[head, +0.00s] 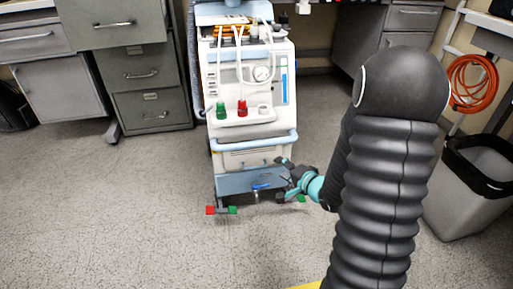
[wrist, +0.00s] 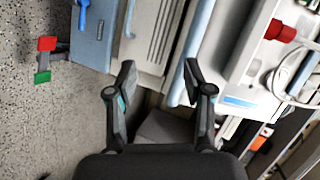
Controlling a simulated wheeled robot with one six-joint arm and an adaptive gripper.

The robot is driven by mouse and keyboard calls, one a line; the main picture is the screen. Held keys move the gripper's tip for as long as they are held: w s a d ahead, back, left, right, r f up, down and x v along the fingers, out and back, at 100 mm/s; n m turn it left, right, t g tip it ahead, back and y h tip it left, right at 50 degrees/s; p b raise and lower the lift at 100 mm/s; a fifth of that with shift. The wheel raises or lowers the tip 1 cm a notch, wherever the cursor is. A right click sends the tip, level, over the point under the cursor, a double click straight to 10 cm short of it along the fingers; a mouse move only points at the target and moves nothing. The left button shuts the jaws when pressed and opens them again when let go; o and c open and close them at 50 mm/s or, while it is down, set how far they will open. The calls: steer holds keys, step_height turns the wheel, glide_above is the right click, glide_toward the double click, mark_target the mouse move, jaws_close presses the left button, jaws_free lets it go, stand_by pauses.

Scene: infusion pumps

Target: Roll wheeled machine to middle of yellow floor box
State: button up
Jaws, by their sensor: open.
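The wheeled machine (head: 245,160) stands upright on the floor in the middle of the head view, white and grey-blue, with a gauge and a red and a green fitting on its front. A light blue bar (head: 255,146) crosses its front. My gripper (head: 288,176) is open and empty at the right side of its lower front. In the wrist view my gripper (wrist: 159,75) has its fingers apart, facing the machine's lower front (wrist: 155,35); the light blue bar (wrist: 194,45) runs beside one fingertip. Contact cannot be told. Only a sliver of yellow floor marking (head: 305,286) shows at the bottom edge.
Grey drawer cabinets (head: 145,75) stand behind on the left, and more (head: 375,40) behind on the right. A bin with a black liner (head: 470,190) and an orange hose (head: 470,82) are at the right. The floor at front left (head: 100,210) is clear.

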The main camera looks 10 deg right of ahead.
mark_target(259, 145)
steer(key=w+a+m, duration=0.1)
steer(key=w+a, duration=0.1)
steer(key=w, duration=0.2)
steer(key=w+a+t+y, duration=0.1)
steer(key=w+a, duration=0.1)
steer(key=w, duration=0.2)
steer(key=w+a+r+m+b, duration=0.1)
steer(key=w+a, duration=0.1)
steer(key=w, duration=0.3)
steer(key=shift+a+m, duration=0.3)
jaws_close()
